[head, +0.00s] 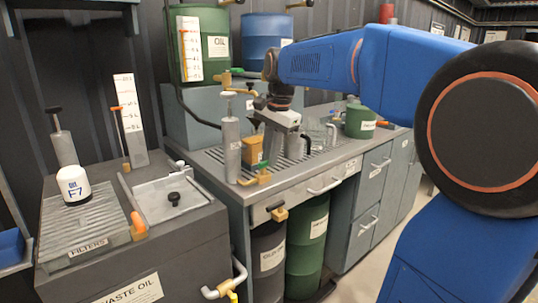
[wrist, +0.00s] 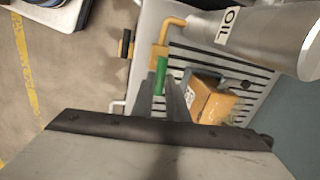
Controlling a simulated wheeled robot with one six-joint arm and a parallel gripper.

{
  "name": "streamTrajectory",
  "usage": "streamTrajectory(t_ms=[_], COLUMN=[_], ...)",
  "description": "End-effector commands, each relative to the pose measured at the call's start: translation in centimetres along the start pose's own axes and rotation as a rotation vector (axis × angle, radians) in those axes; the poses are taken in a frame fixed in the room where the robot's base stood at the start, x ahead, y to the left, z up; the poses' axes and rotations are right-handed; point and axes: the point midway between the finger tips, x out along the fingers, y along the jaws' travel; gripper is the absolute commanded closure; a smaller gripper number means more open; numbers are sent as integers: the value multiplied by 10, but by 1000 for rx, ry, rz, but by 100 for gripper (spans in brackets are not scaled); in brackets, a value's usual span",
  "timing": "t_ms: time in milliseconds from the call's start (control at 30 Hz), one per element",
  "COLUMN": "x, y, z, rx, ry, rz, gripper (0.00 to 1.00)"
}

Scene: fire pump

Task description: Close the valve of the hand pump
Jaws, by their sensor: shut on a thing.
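The hand pump is a grey upright cylinder (head: 232,148) with a T-handle on top, standing at the left front of the slotted bench tray. In the wrist view it is a grey barrel (wrist: 262,38) marked OIL. A yellow spout with a valve (head: 262,178) leaves its base; it also shows in the wrist view (wrist: 158,53). My gripper (wrist: 161,88) is shut on this handle. In the head view my gripper (head: 273,150) reaches down beside the pump, its tips partly hard to make out.
A green can (head: 360,121) stands farther right on the bench. Drums (head: 268,255) stand underneath.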

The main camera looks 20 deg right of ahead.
Motion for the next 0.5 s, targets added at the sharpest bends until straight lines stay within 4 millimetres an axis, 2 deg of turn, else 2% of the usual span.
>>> streamTrajectory(t_ms=[500], x=[0], y=[2], z=[1], rx=[108], ry=[21], rz=[0], gripper=[100])
